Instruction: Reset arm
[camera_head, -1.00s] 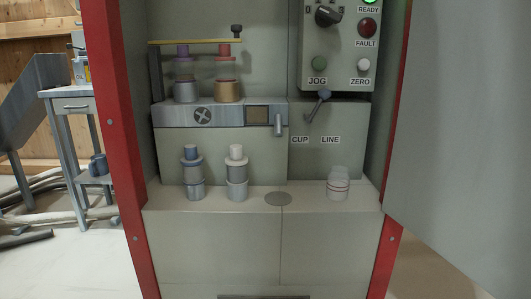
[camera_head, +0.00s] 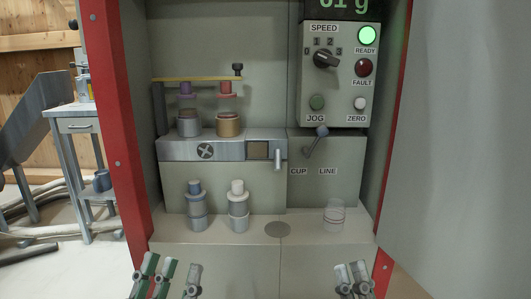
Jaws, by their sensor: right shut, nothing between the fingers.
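My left gripper (camera_head: 174,276) shows at the bottom left of the head view, in front of the cabinet's lower panel. Its fingers stand apart with an empty gap between them. My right gripper (camera_head: 353,279) shows at the bottom right, fingers together and holding nothing. Both are below the cabinet shelf (camera_head: 260,236) and touch nothing that I can see. The rest of both arms is out of the picture.
On the shelf stand a blue-topped canister (camera_head: 196,206), a white-topped canister (camera_head: 238,206) and a clear cup (camera_head: 334,216). Above are a lever (camera_head: 315,141) and a control panel (camera_head: 340,75) with READY lit green. The open door (camera_head: 450,150) fills the right side.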

